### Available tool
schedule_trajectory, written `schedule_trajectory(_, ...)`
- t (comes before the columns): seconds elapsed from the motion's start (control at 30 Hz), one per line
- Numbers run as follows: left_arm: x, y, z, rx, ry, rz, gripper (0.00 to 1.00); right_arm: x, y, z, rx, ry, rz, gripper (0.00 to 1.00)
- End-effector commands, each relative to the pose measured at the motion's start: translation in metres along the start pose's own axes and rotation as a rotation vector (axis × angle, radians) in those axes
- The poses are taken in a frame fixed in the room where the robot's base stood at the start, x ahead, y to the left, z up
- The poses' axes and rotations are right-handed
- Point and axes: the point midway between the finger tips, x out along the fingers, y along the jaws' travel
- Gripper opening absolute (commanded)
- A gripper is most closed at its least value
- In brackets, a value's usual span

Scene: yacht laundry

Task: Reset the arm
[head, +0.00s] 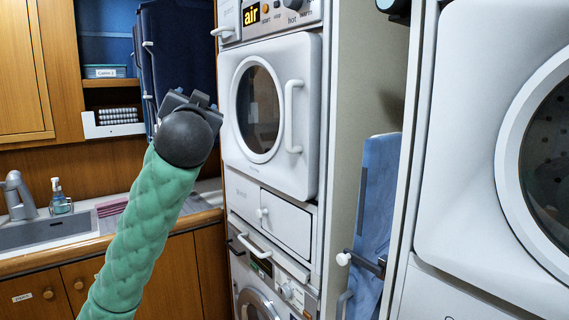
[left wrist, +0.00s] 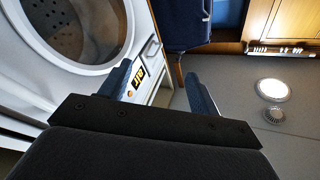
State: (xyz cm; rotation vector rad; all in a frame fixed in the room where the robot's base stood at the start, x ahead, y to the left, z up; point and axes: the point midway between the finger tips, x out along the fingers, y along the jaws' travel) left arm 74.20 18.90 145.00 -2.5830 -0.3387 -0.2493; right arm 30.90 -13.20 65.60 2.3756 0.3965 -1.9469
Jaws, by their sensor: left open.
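My left arm, in a green quilted sleeve (head: 145,220), rises from the bottom left of the head view. My left gripper (head: 192,98) is raised in front of the blue locker door and just left of the upper dryer. In the left wrist view the gripper (left wrist: 160,84) has its two fingers spread apart, with nothing between them. No part of my right arm or gripper can be made out.
The upper dryer (head: 305,165) has a round door and a white handle. A blue locker door (head: 180,50) is behind the gripper. A sink (head: 50,233) is at left, a second machine (head: 465,150) at right. A ceiling lamp (left wrist: 272,92) shows in the wrist view.

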Motion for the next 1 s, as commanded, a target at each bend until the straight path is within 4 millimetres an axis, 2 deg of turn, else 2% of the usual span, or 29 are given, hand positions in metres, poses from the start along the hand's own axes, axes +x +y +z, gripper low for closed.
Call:
schedule_trajectory(0.03, -0.004, 0.016, 0.021, -0.011, -0.040, 0.043, 0.62, -0.001, 0.000, -0.001, 0.001, 0.001, 0.000, 0.59)
schedule_trajectory(0.1, -0.011, 0.035, 0.048, -0.025, -0.092, 0.098, 0.62, -0.002, 0.000, -0.001, 0.002, 0.002, 0.000, 0.59)
schedule_trajectory(0.27, -0.031, 0.075, 0.105, -0.053, -0.201, 0.213, 0.62, -0.004, 0.000, -0.003, 0.005, 0.004, 0.001, 0.59)
schedule_trajectory(0.5, -0.071, 0.128, 0.183, -0.093, -0.344, 0.365, 0.62, -0.006, 0.002, -0.003, 0.005, 0.006, 0.004, 0.59)
schedule_trajectory(0.8, -0.131, 0.180, 0.268, -0.147, -0.492, 0.511, 0.62, -0.009, 0.005, -0.003, 0.002, 0.005, 0.011, 0.59)
schedule_trajectory(1.0, -0.176, 0.207, 0.320, -0.183, -0.591, 0.583, 0.62, -0.011, 0.006, -0.002, 0.002, 0.004, 0.013, 0.59)
